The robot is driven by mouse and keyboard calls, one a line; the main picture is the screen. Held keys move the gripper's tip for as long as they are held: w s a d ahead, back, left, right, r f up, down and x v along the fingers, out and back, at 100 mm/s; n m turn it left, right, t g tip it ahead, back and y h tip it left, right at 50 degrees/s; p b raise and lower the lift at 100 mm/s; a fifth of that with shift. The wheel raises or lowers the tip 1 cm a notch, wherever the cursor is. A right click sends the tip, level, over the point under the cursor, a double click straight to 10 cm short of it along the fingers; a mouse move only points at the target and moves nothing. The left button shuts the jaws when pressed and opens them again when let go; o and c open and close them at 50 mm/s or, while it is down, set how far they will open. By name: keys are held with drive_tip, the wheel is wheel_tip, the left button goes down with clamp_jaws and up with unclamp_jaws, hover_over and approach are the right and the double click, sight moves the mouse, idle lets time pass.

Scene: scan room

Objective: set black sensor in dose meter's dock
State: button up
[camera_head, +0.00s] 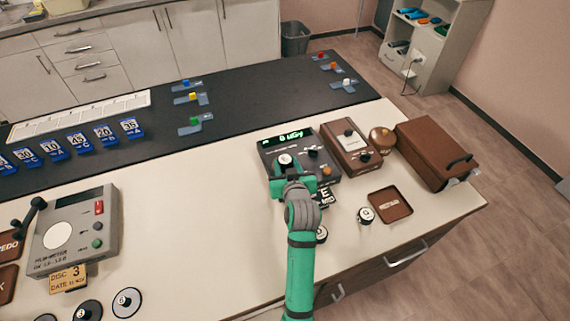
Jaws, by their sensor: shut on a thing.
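The dose meter (268,148) is a dark grey box with a lit green display, near the right middle of the bench. My green gripper (287,167) is over the front left part of its top. The jaws are shut on the black sensor (285,159), of which a small round pale top shows between the fingertips. The dock is hidden beneath the gripper and sensor. I cannot tell whether the sensor touches the dock or is held just above it.
A brown meter (341,160), a round brown knob-like piece (382,139) and a brown case (432,150) stand to the right. A brown tray (390,204) and small discs (366,215) lie in front. A grey meter (75,228) stands left; the bench between is clear.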

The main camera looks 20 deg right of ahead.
drive_tip(key=shift+a+f, duration=0.1)
drive_tip(key=shift+f, duration=0.15)
drive_tip(key=shift+f, duration=0.15)
drive_tip(key=o, duration=1.1)
drive_tip(key=shift+a+f, duration=0.15)
drive_tip(key=shift+f, duration=0.05)
drive_tip(key=shift+a, duration=0.1)
drive_tip(key=r+v, duration=0.1)
drive_tip(key=v, duration=1.1)
drive_tip(key=shift+d+r, duration=0.25)
drive_tip(key=shift+d, duration=0.1)
